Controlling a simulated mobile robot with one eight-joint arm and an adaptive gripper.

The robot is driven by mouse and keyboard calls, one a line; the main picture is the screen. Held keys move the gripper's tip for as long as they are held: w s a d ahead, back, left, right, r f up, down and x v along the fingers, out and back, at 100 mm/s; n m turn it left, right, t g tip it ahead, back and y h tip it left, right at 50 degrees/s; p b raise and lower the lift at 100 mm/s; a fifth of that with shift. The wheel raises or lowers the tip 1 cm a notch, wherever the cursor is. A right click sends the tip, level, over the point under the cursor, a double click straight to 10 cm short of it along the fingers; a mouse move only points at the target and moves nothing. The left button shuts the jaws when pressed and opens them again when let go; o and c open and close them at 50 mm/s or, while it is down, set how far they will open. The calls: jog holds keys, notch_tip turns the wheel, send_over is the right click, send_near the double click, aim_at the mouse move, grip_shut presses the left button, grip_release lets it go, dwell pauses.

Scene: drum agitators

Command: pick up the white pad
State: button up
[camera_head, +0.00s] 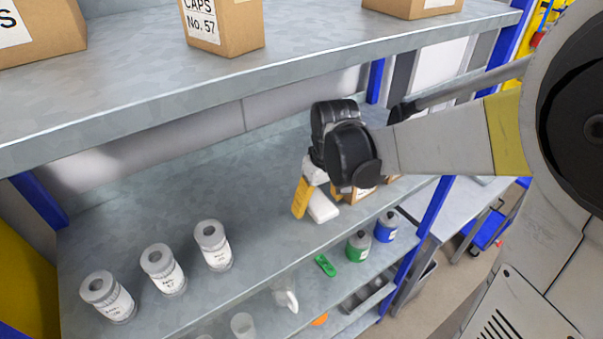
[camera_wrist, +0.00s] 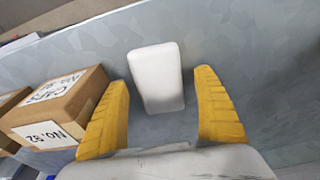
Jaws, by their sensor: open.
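The white pad (camera_wrist: 157,80) is a small block with rounded edges lying on the grey metal shelf. In the wrist view it sits between and a little beyond the two yellow fingers of my gripper (camera_wrist: 161,112), which are open with nothing between their tips touching it. In the head view my gripper (camera_head: 311,200) points down at the shelf, and the white pad (camera_head: 322,207) shows just right of a yellow finger. The arm hides part of the pad's surroundings there.
A cardboard box (camera_wrist: 58,110) labelled No. 92 stands close left of my gripper in the wrist view. In the head view, several white canisters (camera_head: 163,269) stand on the same shelf (camera_head: 230,190) at left. An upper shelf (camera_head: 300,50) carries boxes above.

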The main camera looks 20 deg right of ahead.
aim_at(317, 200)
jog(key=c, duration=1)
jog(key=shift+r, duration=0.15)
jog(key=shift+r, duration=0.55)
notch_tip(317, 200, up, 2)
jog(key=shift+r+b, duration=0.15)
jog(key=shift+b, duration=0.3)
jog(key=s+d+b, duration=0.1)
jog(key=s+d, duration=0.1)
jog(key=s, duration=0.6)
jog(key=s+d, duration=0.3)
jog(key=s, duration=0.6)
jog(key=shift+d+b, duration=0.3)
jog(key=shift+b, duration=0.05)
jog(key=shift+o, duration=0.6)
jog(key=shift+c, duration=1.3)
